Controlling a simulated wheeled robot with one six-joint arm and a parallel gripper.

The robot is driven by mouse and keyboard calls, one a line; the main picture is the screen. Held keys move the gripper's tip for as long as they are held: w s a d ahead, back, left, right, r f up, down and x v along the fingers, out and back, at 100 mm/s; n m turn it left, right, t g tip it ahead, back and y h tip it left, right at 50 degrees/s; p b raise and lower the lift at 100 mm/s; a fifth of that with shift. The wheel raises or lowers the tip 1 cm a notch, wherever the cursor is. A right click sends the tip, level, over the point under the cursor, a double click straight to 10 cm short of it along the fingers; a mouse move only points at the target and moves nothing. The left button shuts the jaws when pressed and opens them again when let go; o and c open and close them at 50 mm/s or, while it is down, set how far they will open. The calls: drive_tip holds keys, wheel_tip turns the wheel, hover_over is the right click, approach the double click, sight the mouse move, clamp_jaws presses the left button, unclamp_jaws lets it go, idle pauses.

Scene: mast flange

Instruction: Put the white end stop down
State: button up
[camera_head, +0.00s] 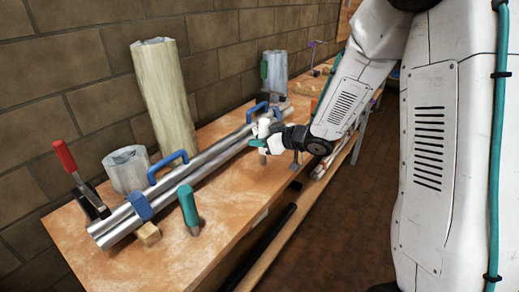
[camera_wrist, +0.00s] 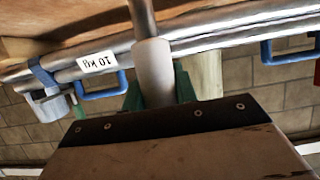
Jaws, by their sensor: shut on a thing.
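The white end stop (camera_wrist: 153,72) is a short white cylinder, seen in the wrist view between the green fingers of my gripper (camera_wrist: 160,92). My gripper is shut on it. A grey metal rod (camera_wrist: 142,18) runs on from its far end; I cannot tell whether they are joined. In the head view my gripper (camera_head: 260,143) is at the far part of the bench, beside the long silver pipes (camera_head: 205,160). White shapes show around the fingers there, but the end stop cannot be told clearly from the gripper.
The wooden bench (camera_head: 235,208) runs along a brick wall. The pipes carry blue handles (camera_head: 167,167). A tall pale cylinder (camera_head: 163,100), a short grey cylinder (camera_head: 128,170), a red-handled clamp (camera_head: 66,157), a teal-handled tool (camera_head: 188,208) and a wood block (camera_head: 148,234) stand nearby.

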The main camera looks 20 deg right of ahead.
drive_tip(key=shift+a+f, duration=0.15)
drive_tip(key=shift+f, duration=1.6)
drive_tip(key=shift+f, duration=0.15)
drive_tip(key=o, duration=1)
drive_tip(key=shift+o, duration=0.2)
